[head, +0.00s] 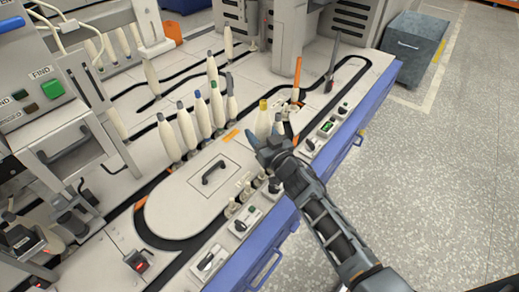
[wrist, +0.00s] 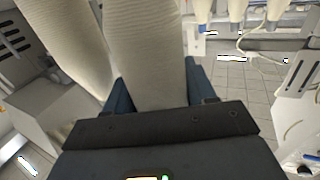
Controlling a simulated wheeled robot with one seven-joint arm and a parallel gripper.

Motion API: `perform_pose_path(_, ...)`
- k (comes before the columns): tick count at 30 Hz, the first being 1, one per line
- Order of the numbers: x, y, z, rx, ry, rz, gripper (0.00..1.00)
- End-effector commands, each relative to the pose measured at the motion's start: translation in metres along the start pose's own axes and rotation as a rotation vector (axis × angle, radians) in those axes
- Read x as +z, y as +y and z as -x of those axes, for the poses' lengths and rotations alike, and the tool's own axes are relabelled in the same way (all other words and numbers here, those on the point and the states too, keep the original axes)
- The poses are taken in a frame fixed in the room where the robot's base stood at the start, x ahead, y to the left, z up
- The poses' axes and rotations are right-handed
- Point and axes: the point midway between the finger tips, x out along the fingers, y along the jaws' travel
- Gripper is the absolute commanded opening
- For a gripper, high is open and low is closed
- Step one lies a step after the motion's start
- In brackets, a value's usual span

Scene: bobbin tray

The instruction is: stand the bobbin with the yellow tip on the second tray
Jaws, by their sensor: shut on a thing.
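The bobbin with the yellow tip (head: 263,121) is pale and stands roughly upright at my gripper (head: 264,146). My gripper is shut on it; in the wrist view the bobbin's pale ribbed body (wrist: 146,55) rises between the dark fingers. Its tip is out of that view, and its lower end is hidden by my gripper in the head view. I cannot tell which part is the second tray.
Several pale bobbins (head: 186,127) with dark or blue tips stand in a row along the dark track, left of my gripper. Small pale pegs (head: 247,193) stand near the front edge. An oval plate with a black handle (head: 213,172) lies left. An orange spindle (head: 297,78) stands behind.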

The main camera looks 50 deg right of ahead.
Motion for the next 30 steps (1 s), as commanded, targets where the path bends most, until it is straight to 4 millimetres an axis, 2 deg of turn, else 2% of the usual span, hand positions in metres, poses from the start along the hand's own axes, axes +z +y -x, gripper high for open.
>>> perform_pose_path(5, 0.007, -0.001, -0.003, 0.000, 0.000, 0.000, 0.21)
perform_pose_path(12, 0.036, -0.001, -0.002, 0.001, 0.000, 0.000, 0.21)
perform_pose_path(15, 0.042, -0.001, -0.002, 0.001, 0.001, 0.000, 0.21)
perform_pose_path(23, 0.040, -0.001, -0.002, -0.001, 0.001, 0.000, 0.21)
perform_pose_path(30, 0.047, -0.001, -0.002, 0.000, 0.000, -0.001, 0.21)
